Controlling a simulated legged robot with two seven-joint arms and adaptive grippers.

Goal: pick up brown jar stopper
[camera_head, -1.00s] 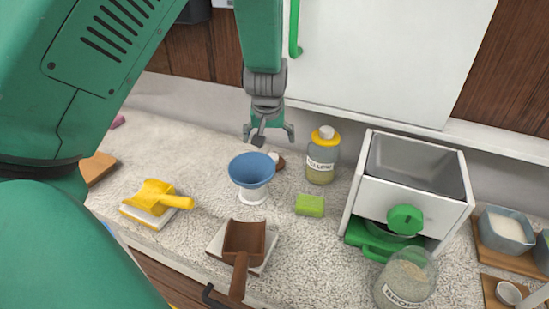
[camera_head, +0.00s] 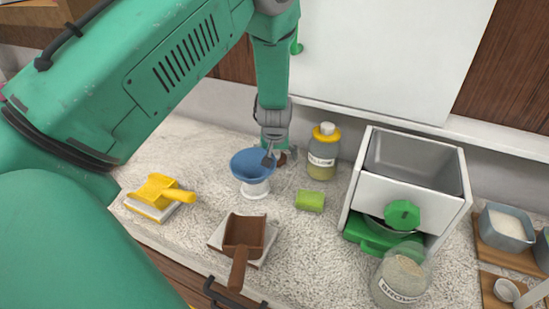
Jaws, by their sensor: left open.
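The brown jar stopper (camera_head: 282,159) is a small brown piece on the counter, just right of the blue funnel and left of the yellow-lidded jar. It is mostly hidden by my left gripper (camera_head: 279,158), which points down over it with its fingers open. One finger is in front, by the funnel's rim, and another is on the right. I cannot tell whether the fingers touch the stopper. My right gripper is not in view.
The blue funnel (camera_head: 252,167) stands close to the gripper's left. The yellow-lidded jar (camera_head: 322,156) is close on its right. A green block (camera_head: 310,200), brown scoop (camera_head: 243,238), yellow scoop (camera_head: 160,189), glass jar (camera_head: 402,279) and white drawer unit (camera_head: 408,188) stand around.

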